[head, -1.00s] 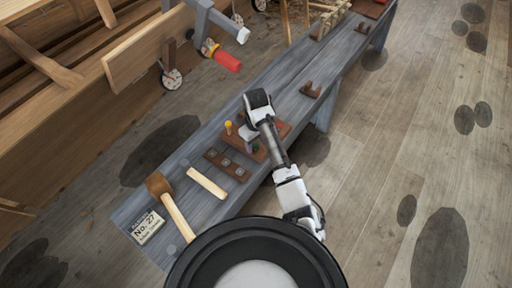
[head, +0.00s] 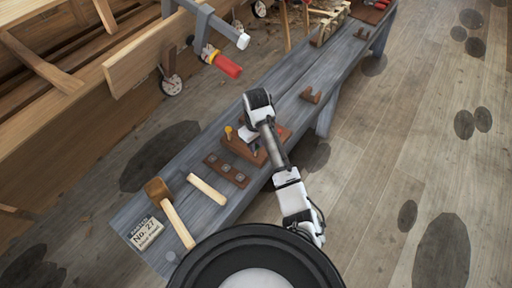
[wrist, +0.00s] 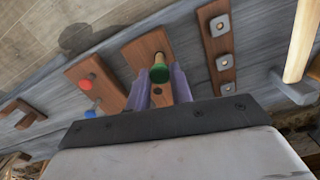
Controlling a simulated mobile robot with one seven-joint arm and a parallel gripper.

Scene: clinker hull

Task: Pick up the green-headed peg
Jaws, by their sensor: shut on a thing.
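The green-headed peg (wrist: 159,73) shows in the wrist view, its round green head between the two purple fingers of my gripper (wrist: 160,88). My gripper is shut on it. The peg's shaft shows beyond the head, over a brown wooden block (wrist: 148,46); I cannot tell whether its far end is clear of the block. In the head view my gripper (head: 249,133) is over the blocks on the grey bench, and my wrist hides much of it. The green head is not clear there.
A red-headed peg (wrist: 84,84) and a blue-headed peg (wrist: 90,113) are on a neighbouring block. A strip with metal nuts (head: 226,168), a pale wooden stick (head: 207,189), a mallet (head: 158,189) and a sign (head: 145,229) lie nearer on the bench. A yellow-headed peg (head: 228,131) stands close by.

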